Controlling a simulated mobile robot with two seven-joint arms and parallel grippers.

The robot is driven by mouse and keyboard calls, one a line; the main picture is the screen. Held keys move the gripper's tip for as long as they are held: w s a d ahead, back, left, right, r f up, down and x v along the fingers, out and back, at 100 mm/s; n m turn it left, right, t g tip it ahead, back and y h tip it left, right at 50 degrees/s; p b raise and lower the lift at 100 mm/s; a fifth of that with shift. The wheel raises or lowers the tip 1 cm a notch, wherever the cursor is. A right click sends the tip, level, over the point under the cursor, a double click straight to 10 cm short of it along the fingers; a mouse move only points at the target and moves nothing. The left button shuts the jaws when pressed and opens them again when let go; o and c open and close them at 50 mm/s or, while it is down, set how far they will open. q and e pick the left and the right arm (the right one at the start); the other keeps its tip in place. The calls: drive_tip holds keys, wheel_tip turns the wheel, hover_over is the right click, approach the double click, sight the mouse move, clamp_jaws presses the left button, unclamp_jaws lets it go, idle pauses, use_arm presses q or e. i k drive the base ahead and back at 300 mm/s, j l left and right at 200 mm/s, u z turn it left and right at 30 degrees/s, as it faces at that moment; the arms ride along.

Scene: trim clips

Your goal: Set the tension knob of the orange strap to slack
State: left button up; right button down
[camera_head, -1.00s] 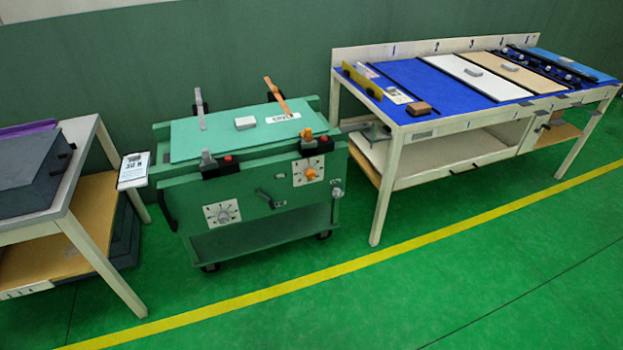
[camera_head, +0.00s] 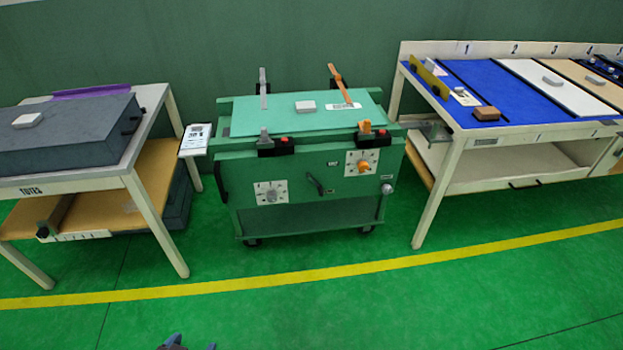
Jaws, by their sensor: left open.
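The orange tension knob (camera_head: 364,168) sits on a white dial plate (camera_head: 350,158) at the upper right of the green cart's (camera_head: 323,216) front face. Its exact setting is too small to read. The orange strap (camera_head: 341,84) stands at the back right of the cart top, with an orange buckle (camera_head: 365,127) at the front edge above the knob. A grey knob (camera_head: 271,195) sits on a second dial at the lower left. My left gripper (camera_head: 190,346) barely shows at the bottom edge, open and far from the cart. My right gripper is out of view.
A table with a dark grey case (camera_head: 65,135) stands left of the cart, and a long blue-topped bench (camera_head: 480,78) stands right. A small handle (camera_head: 315,184) and grey round knob (camera_head: 387,189) project from the cart front. The green floor (camera_head: 330,315) before the cart is clear.

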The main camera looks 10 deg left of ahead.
sight(363, 166)
drive_tip(key=i+j, duration=0.45)
drive_tip(key=i, duration=0.15)
drive_tip(key=i+j+z, duration=0.15)
drive_tip(key=i+j, duration=0.35)
drive_tip(key=i, duration=0.1)
